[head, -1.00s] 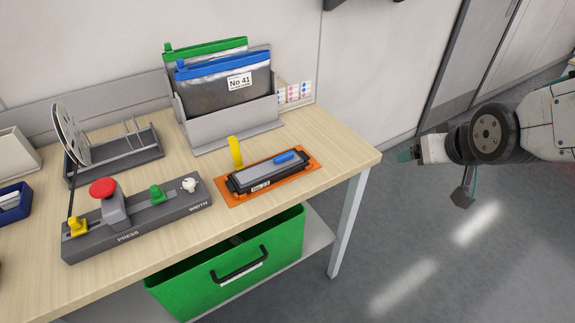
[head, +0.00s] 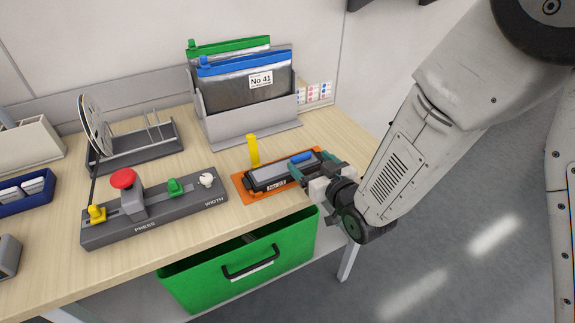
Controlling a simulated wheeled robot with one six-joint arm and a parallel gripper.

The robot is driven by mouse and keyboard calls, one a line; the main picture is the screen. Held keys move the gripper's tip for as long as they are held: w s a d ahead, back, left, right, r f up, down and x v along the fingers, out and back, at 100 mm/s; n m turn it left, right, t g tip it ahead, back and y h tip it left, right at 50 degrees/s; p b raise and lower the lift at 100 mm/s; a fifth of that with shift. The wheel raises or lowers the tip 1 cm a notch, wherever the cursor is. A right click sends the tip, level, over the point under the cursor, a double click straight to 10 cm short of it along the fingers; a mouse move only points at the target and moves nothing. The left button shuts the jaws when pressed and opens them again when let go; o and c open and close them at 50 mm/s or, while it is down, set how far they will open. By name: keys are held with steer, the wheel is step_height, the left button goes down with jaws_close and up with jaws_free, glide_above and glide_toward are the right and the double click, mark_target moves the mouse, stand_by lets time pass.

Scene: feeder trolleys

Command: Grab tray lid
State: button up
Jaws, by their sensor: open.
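The tray (head: 262,183) is a small black box with a white label on its front, lying on an orange mat (head: 249,198) near the right end of the table. Its grey lid (head: 271,170) has a blue handle (head: 300,157) at the right end. My gripper (head: 305,170) is open at the right end of the tray, with its teal fingertips close to the blue handle. I cannot tell whether the fingers touch the lid. The right end of the tray is partly hidden by my gripper.
A yellow upright tab (head: 253,150) stands behind the tray. A grey press device (head: 150,212) with a red knob is to the left. A grey holder (head: 245,125) with zip pouches stands behind. A green bin (head: 205,283) hangs below the table's front edge.

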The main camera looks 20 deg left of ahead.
mark_target(302, 156)
steer(key=x, duration=0.4)
steer(key=shift+w+a, duration=0.15)
steer(key=shift+a, duration=0.3)
steer(key=c, duration=1.1)
steer(key=shift+r, duration=0.1)
